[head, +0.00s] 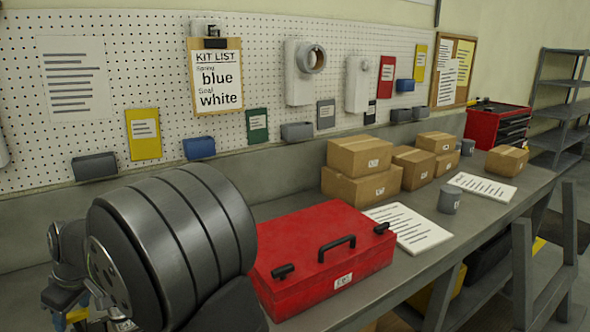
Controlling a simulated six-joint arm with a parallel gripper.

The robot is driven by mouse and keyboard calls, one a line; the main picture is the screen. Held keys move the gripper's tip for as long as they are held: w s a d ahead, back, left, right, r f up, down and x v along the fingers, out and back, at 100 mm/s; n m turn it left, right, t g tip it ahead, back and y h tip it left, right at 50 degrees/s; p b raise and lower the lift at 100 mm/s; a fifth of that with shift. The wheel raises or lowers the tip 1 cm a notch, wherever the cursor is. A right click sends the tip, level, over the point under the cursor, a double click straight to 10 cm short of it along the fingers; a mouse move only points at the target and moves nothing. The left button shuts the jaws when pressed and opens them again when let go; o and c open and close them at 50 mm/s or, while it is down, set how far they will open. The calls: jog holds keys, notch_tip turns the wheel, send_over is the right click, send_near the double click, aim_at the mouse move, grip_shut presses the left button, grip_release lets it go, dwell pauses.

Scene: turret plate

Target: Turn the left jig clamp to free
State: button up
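No jig clamp can be made out in the head view. My gripper is not clearly seen. A large dark ribbed cylinder of my own arm fills the lower left and hides the bench behind it. Small grey, blue and yellow parts show at the lower left edge, too cut off to identify.
A red toolbox (325,258) with black latches and handle sits on the grey bench (440,262), right of my arm. Cardboard boxes (360,188), paper sheets (400,229) and a small grey cup (449,200) lie beyond. A pegboard wall (270,90) stands behind.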

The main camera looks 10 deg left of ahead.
jog(key=o, duration=0.4)
jog(key=s+d+r+m+t+h, duration=0.1)
jog(key=s+d+r+m+t, duration=0.15)
jog(key=r+m, duration=0.4)
jog(key=s+d+r+m+t+h, duration=0.1)
jog(key=s+d+r+m, duration=0.2)
jog(key=r, duration=0.6)
jog(key=shift+m+y, duration=0.3)
jog(key=shift+m, duration=0.05)
jog(key=x, duration=1.1)
jog(key=a+x, duration=0.1)
jog(key=x, duration=0.5)
jog(key=shift+w, duration=0.1)
jog(key=shift+r, duration=0.1)
jog(key=c, duration=0.9)
